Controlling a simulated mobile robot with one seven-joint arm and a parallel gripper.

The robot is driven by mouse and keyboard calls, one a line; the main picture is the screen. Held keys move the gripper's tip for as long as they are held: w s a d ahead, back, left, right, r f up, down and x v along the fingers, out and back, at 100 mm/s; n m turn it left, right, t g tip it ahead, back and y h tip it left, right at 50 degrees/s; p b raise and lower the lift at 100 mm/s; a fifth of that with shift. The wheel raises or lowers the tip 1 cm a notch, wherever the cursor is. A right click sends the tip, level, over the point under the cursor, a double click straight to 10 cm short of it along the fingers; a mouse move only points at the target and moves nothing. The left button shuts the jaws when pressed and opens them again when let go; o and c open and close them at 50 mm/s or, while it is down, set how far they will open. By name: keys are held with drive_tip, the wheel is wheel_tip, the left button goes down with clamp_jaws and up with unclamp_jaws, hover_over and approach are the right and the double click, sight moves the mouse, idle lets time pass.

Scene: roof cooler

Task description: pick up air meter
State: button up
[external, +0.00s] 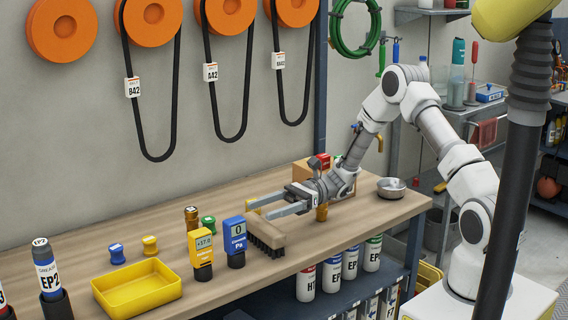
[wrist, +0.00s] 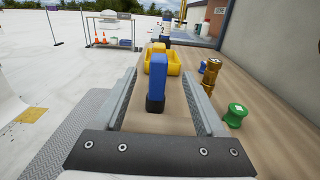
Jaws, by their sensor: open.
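A blue handheld meter (external: 235,242) with a display reading 0 and the label Pa stands upright on the workbench; I take it as the air meter. In the wrist view this blue meter (wrist: 157,78) shows from behind, between the lines of my two fingers. My gripper (external: 259,208) is open and empty, reaching left low above the bench, with its fingertips close to the meter's right side. I cannot tell whether they overlap it. A yellow meter (external: 200,252) reading +17.0 stands just left of the blue one.
A wooden brush (external: 264,236) lies below my fingers, right of the blue meter. A green knob (external: 208,224) and a brass fitting (external: 191,218) stand behind the meters. A yellow tray (external: 137,291) sits front left. A metal bowl (external: 391,188) is at the right end.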

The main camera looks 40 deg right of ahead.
sight(225, 225)
drive_tip(key=a, duration=1.2)
drive_tip(key=shift+a+f, duration=0.2)
drive_tip(key=shift+a, duration=0.05)
clamp_jaws()
idle(1.0)
